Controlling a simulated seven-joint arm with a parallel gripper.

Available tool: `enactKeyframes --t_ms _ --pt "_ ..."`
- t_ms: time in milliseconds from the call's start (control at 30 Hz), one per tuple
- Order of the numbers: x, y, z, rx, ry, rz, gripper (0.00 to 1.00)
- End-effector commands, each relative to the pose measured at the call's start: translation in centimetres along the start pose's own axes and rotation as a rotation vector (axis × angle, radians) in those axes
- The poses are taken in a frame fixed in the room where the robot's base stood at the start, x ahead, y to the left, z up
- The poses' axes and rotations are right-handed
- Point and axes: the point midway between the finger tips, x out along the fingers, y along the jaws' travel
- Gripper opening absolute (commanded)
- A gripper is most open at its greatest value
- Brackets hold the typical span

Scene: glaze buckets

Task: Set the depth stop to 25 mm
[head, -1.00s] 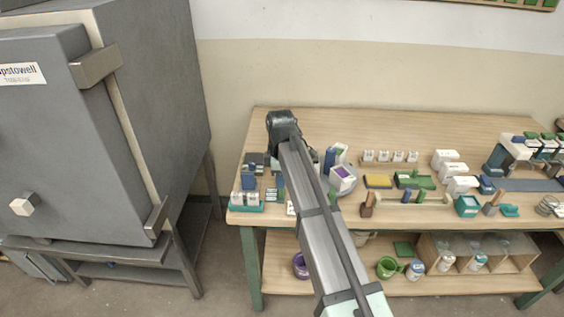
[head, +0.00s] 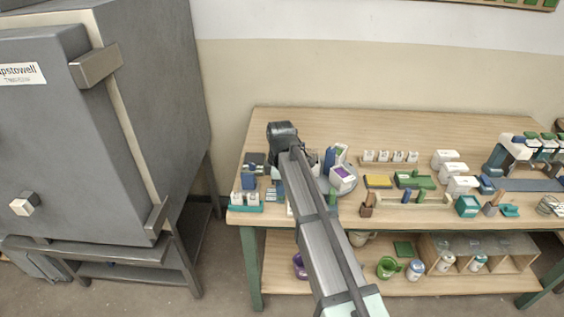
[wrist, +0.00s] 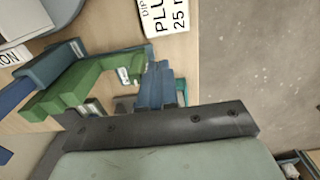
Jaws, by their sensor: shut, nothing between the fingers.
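In the wrist view a green stepped block (wrist: 75,88) with a blue piece beside it lies on the wooden bench; I take it to be the depth stop. A small pale mark (wrist: 123,75) on it is too small to read. My gripper (wrist: 160,70) shows as slate-blue fingers, shut and empty, close beside the green block's right end. I cannot tell whether they touch. In the head view my arm hides the gripper and most of this spot.
The bench (head: 400,130) has free room at the back. Left of my arm stands a teal tray (head: 246,208) with white containers. Right of it are a purple-topped white box (head: 343,178) and several small items. A grey kiln (head: 150,100) stands at the left.

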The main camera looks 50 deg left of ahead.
Motion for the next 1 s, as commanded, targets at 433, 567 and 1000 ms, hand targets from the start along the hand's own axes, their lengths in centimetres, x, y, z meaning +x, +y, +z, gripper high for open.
enactKeyframes --t_ms 433,567,1000 --pt "0.1 0.8 0.0 0.0 0.0 0.0 0.0" --pt "0.1 1.1 0.0 0.0 0.0 0.0 0.0" --pt "0.1 2.4 0.0 0.0 0.0 0.001 0.0"
